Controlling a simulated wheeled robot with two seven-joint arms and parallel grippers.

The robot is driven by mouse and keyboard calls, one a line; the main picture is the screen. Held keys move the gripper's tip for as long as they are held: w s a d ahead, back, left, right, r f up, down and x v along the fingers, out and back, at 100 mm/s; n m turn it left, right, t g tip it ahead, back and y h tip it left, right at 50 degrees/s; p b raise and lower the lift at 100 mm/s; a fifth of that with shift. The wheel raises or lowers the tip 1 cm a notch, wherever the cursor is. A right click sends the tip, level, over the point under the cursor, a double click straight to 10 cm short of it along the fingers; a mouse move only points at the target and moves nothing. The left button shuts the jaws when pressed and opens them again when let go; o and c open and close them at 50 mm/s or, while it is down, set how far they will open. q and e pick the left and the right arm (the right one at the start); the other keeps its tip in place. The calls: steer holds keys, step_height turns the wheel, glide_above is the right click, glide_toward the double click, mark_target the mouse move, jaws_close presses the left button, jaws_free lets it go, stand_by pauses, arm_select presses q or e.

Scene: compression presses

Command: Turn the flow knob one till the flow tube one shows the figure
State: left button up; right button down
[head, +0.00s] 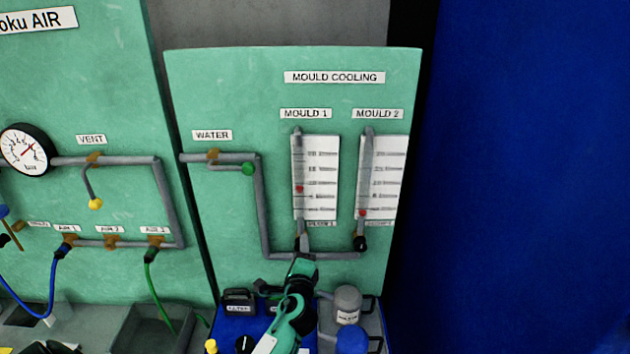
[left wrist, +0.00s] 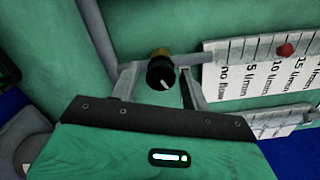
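Flow tube one (head: 297,160), under the MOULD 1 label, has a red float (head: 299,188) below mid-scale. In the left wrist view that float (left wrist: 285,50) sits near the 10 l/min marking; the exact figure is hard to read. Flow knob one (left wrist: 160,73) is black with a white pointer line, on a brass fitting below the tube. My left gripper (left wrist: 162,80) has one finger on each side of the knob, with small gaps seeming to show. In the head view my left gripper (head: 303,243) hides this knob. My right gripper is not in view.
Flow tube two (head: 366,165) stands to the right, with its black knob (head: 360,244) close by. A grey pipe (head: 263,215) runs beside and below the tubes. A blue tray (head: 235,325) with containers and a grey jar (head: 347,304) lie below.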

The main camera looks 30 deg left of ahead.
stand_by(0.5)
arm_select(q)
steer(key=shift+v, duration=3.55)
